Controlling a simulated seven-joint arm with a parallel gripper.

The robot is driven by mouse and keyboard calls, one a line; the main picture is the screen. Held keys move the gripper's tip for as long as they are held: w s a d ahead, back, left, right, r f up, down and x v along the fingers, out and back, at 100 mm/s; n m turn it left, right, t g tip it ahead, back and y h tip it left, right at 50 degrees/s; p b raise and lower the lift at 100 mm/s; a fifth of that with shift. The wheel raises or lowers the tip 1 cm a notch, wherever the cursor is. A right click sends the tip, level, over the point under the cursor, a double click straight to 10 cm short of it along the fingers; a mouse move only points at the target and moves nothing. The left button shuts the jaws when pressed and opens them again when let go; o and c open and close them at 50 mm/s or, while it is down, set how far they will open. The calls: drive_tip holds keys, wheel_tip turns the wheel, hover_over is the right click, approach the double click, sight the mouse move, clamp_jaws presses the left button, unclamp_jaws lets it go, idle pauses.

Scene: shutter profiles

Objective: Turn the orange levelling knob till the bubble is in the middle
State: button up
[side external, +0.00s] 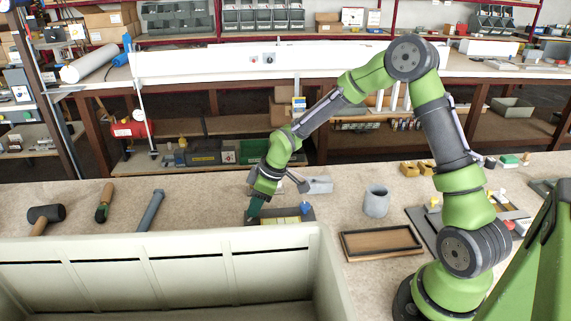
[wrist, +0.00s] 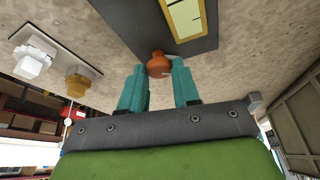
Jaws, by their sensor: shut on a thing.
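The orange levelling knob (wrist: 158,66) shows in the wrist view at the edge of a dark plate (wrist: 208,42). My gripper (wrist: 159,74) has its two teal fingers on either side of the knob and is shut on it. A level with a yellow frame and pale window (wrist: 187,18) lies on the plate, cut off by the top of the wrist view. I cannot make out the bubble. In the side view, my gripper (side external: 252,212) points down at the left end of the dark plate, beside the yellow level (side external: 286,220); the knob is hidden there.
A large pale bin (side external: 180,238) fills the front left. A grey cup (side external: 376,202) and a wooden tray (side external: 381,243) stand right of the plate. A mallet (side external: 46,214) and other tools lie left. White (wrist: 30,62) and yellow (wrist: 76,84) knobs show in the wrist view.

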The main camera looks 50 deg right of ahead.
drive_tip(key=shift+n, duration=0.5)
drive_tip(key=o, duration=1)
drive_tip(key=shift+o, duration=0.2)
drive_tip(key=v, duration=1.7)
drive_tip(key=shift+w+d, duration=0.25)
drive_tip(key=shift+w, duration=0.1)
